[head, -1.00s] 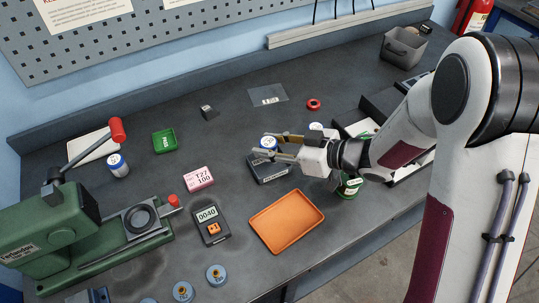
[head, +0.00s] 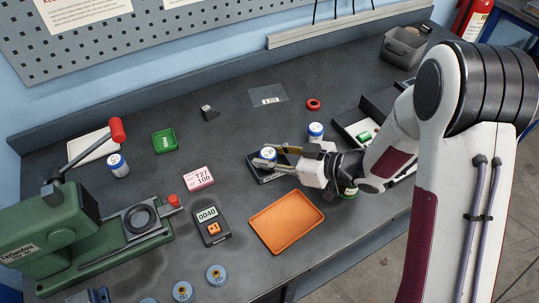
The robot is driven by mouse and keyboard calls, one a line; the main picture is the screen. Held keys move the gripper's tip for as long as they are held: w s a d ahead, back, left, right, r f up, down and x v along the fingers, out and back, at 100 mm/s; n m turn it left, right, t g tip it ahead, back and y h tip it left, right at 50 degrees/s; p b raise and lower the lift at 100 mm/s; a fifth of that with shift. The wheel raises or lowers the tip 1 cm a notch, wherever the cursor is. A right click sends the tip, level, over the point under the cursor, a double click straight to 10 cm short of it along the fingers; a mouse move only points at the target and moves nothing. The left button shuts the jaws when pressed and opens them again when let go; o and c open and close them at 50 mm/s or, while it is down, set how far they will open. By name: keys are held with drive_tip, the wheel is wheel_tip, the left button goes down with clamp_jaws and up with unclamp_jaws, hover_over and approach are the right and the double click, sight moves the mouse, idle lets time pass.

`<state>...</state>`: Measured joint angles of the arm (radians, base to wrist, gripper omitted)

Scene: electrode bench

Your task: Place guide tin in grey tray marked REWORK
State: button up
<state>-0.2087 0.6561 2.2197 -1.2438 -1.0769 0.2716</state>
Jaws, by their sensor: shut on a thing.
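I cannot tell whether the tin touches the tray floor.
Similar blue-lidded tins stand behind my gripper (head: 316,130) and at the left (head: 118,166). A green press (head: 75,235) stands left.

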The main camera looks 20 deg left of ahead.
drive_tip(key=shift+f, duration=0.1)
drive_tip(key=o, duration=0.9)
drive_tip(key=shift+s+d+r, duration=0.1)
drive_tip(key=shift+d+r, duration=0.25)
drive_tip(key=shift+d, duration=0.2)
drive_tip(key=shift+v, duration=5.4)
